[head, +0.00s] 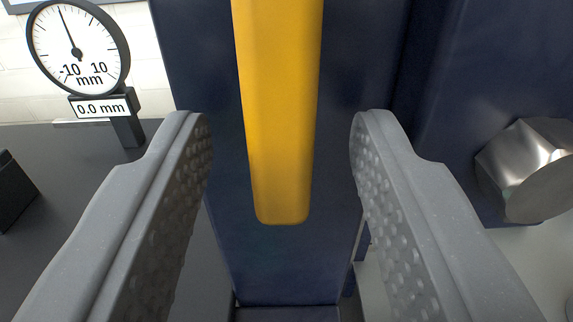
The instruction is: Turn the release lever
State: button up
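A yellow bar, which looks like the release lever (280,120), hangs down in front of a dark blue panel (285,265). Its rounded lower end is in view and its top runs out of the picture. My gripper (281,135) is open, with one grey fingertip on each side of the lever. A gap shows between the lever and each finger, so neither touches it. How far the fingertips are from the lever in depth I cannot tell.
A round dial gauge (78,45) with a 0.0 mm readout (101,107) stands at the upper left on a dark surface (75,165). A metal hex part (525,170) sticks out at the right. A black block (12,190) is at the left edge.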

jog(key=shift+s+r, duration=0.1)
jog(key=shift+s, duration=0.45)
jog(key=shift+s, duration=0.1)
jog(key=s+p, duration=0.2)
jog(key=s, duration=0.4)
jog(key=shift+d, duration=0.1)
dwell(0.3)
jog(key=shift+w, duration=0.1)
